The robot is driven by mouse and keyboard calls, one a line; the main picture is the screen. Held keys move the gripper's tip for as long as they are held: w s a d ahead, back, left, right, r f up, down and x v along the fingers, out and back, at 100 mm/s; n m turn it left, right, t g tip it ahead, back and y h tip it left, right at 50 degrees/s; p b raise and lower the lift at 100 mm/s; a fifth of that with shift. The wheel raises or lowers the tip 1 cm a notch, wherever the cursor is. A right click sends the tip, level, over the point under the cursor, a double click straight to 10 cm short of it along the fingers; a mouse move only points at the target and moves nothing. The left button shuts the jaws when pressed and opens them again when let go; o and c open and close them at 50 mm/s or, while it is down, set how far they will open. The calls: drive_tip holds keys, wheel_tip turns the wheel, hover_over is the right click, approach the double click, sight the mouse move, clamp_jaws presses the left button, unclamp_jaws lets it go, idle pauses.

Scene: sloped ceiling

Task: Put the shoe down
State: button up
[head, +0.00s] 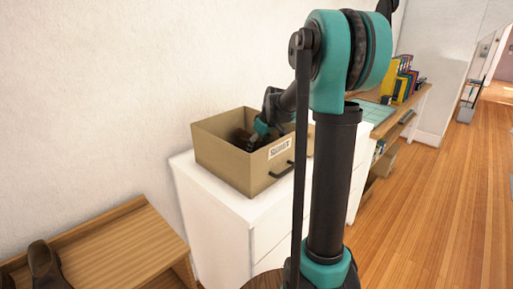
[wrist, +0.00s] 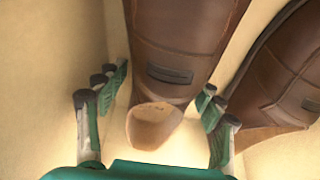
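A brown leather shoe (wrist: 178,50) lies inside an open tan box (head: 222,160), its light-brown end between my fingers in the wrist view. My gripper (wrist: 165,82) is reached down into the box, fingers spread on either side of the shoe. A gap shows beside the left finger; the right finger is close to the shoe's side, and contact there is unclear. A second brown shoe (wrist: 285,75) lies to the right in the box. In the head view my gripper (head: 258,132) partly hides the dark brown shoe (head: 240,136) in the box.
The box stands on a white cabinet (head: 222,222) against the wall. A wooden bench (head: 120,248) at lower left holds other brown footwear (head: 45,265). A desk with colourful binders (head: 402,82) stands behind. The wooden floor at right is clear.

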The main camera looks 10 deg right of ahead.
idle(0.3)
drive_tip(key=v, duration=1.2)
drive_tip(key=shift+r, duration=0.1)
